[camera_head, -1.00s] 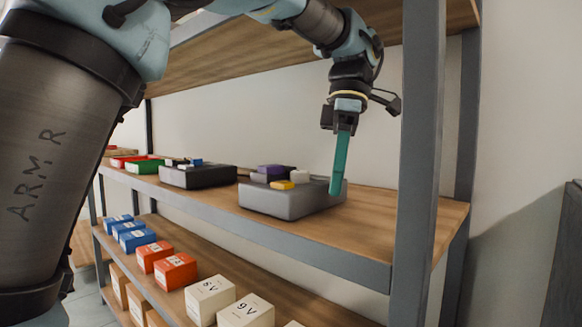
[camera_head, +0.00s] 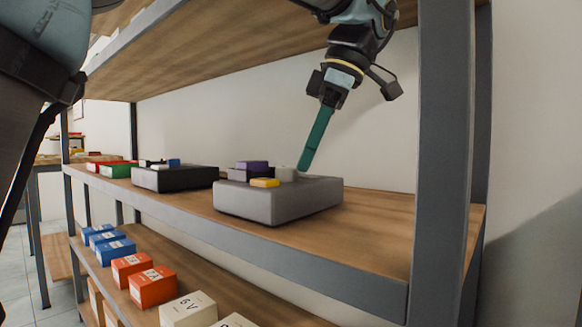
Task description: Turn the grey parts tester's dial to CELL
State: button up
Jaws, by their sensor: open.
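The grey parts tester (camera_head: 280,204) sits on the middle shelf as a low, wide box. On its top are a purple block (camera_head: 252,166), a yellow block (camera_head: 264,183) and a small white round piece (camera_head: 286,174), which may be the dial. No lettering or dial setting can be made out. My gripper (camera_head: 303,166) reaches down from the upper right with its teal fingers slanting to the left. Its tips are just right of the white piece, close above the tester's top. The fingers overlap edge-on. Contact with the white piece cannot be told.
A black box (camera_head: 172,179) with small parts on top stands left of the tester, with green (camera_head: 119,170) and red bins beyond. Blue, orange and white boxes (camera_head: 188,311) line the lower shelf. A grey upright post (camera_head: 442,150) stands right of my gripper. The shelf's right end is clear.

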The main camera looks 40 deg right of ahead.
aim_at(287, 174)
jog(key=shift+w+a, duration=0.8)
jog(key=shift+a, duration=0.2)
jog(key=shift+w+a+f+b, duration=0.15)
jog(key=shift+f+b, duration=0.2)
jog(key=shift+f, duration=0.2)
grip_shut()
